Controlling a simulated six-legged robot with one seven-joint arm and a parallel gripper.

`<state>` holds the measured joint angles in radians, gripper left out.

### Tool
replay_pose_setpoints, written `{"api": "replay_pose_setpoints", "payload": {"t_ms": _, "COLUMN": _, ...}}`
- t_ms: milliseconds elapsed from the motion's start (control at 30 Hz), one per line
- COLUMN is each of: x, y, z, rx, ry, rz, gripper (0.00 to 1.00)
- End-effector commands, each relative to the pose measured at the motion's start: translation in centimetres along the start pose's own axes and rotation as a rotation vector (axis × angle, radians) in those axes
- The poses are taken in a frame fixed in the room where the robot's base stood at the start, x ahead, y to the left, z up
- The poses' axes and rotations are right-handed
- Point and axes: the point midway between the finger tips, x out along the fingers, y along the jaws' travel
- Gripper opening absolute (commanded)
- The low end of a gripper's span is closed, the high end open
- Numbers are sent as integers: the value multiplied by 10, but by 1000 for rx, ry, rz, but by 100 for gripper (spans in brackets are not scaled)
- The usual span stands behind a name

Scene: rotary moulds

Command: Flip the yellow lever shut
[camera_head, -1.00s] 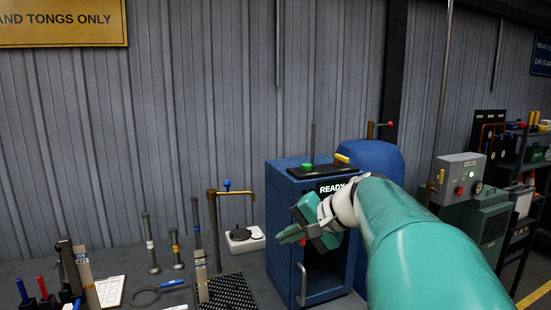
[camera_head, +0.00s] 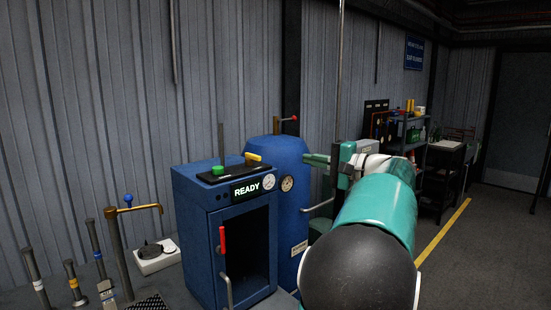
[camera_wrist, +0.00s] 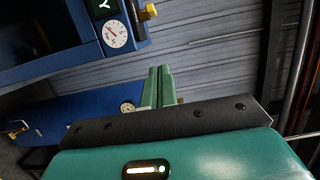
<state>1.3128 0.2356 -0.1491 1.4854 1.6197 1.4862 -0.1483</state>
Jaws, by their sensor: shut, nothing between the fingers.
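The yellow lever (camera_head: 254,157) is a short yellow bar at the right end of the black plate on top of the blue cabinet (camera_head: 190,240). It looks slightly tilted in the head view. A yellow knob-like end, likely the same lever, shows beside the gauge in the wrist view (camera_wrist: 148,11). My gripper (camera_head: 305,157) is to the right of the lever, at about its height in the picture, pointing left and in front of the blue tank. Its two green fingers (camera_wrist: 158,72) are together and empty, apart from the lever.
The cabinet has a READY display (camera_head: 246,188), a gauge (camera_head: 269,182), a green knob (camera_head: 218,170) and a red handle (camera_head: 222,240). The blue tank (camera_head: 280,150) stands just behind. Tools stand on the bench at the left. Shelves (camera_head: 410,135) stand at the back right.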

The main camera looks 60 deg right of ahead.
Motion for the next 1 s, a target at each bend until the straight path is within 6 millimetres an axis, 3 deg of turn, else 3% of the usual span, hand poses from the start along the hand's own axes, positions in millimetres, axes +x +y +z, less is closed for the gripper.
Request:
{"api": "replay_pose_setpoints", "payload": {"t_ms": 167, "x": 20, "y": 0, "z": 2, "rx": 0, "ry": -5, "rz": 0, "gripper": 0}}
{"api": "replay_pose_setpoints", "payload": {"t_ms": 600, "x": 107, "y": 0, "z": 5, "rx": -1, "ry": -4, "rz": 1, "gripper": 0}}
{"api": "replay_pose_setpoints", "payload": {"t_ms": 800, "x": 111, "y": 0, "z": 33, "rx": 0, "ry": -1, "rz": 1, "gripper": 0}}
{"api": "replay_pose_setpoints", "payload": {"t_ms": 1000, "x": 113, "y": 0, "z": 41, "rx": 0, "ry": -1, "rz": 2, "gripper": 0}}
